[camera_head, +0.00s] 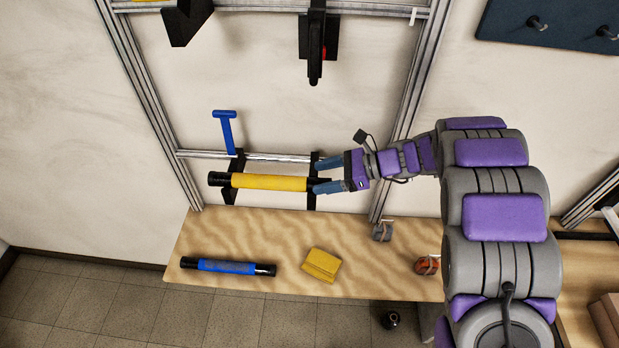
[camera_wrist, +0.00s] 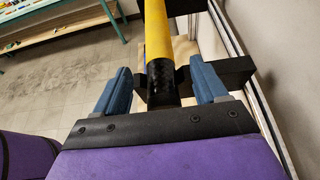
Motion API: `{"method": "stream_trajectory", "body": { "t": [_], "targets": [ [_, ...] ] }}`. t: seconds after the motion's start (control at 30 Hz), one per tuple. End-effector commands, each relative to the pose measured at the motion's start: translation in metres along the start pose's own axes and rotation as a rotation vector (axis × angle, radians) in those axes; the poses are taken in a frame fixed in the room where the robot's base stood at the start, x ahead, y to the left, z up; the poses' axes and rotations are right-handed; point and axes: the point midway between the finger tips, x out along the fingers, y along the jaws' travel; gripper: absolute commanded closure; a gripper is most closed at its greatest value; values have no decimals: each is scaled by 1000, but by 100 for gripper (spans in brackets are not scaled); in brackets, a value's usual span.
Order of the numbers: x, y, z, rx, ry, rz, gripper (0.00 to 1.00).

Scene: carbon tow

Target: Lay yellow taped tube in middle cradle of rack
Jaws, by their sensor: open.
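The yellow taped tube (camera_head: 268,182) has black ends and lies level across the black cradle brackets (camera_head: 314,165) on the rack's lower crossbar. My gripper (camera_head: 325,178) is at the tube's right end, with its blue fingers open around it. In the wrist view the tube (camera_wrist: 158,45) runs away from me, and its black end lies between the spread fingers (camera_wrist: 164,90), with a gap on each side. A black bracket (camera_wrist: 235,72) shows under and beside the tube there. The metal rack frame (camera_head: 140,75) stands against the wall.
A wooden bench (camera_head: 215,235) below holds a blue taped tube (camera_head: 228,266), a yellow block-like item (camera_head: 321,265) and small grey (camera_head: 382,231) and orange (camera_head: 427,265) items. A blue T-shaped piece (camera_head: 226,130) stands at the left bracket. Black upper brackets (camera_head: 316,45) hang above.

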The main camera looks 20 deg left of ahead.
Motion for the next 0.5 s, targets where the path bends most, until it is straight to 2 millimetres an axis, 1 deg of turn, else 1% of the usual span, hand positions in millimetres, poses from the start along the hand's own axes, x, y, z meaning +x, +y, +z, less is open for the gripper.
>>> {"method": "stream_trajectory", "body": {
  "t": [0.03,0.2,0.3,0.5],
  "targets": [
    [-14,-1,1,-2,-3,-6,28],
    [-50,0,2,-6,-4,-8,28],
    [-62,0,4,-6,-1,-7,28],
    [-73,-1,5,-4,2,-2,28]
  ]
}}
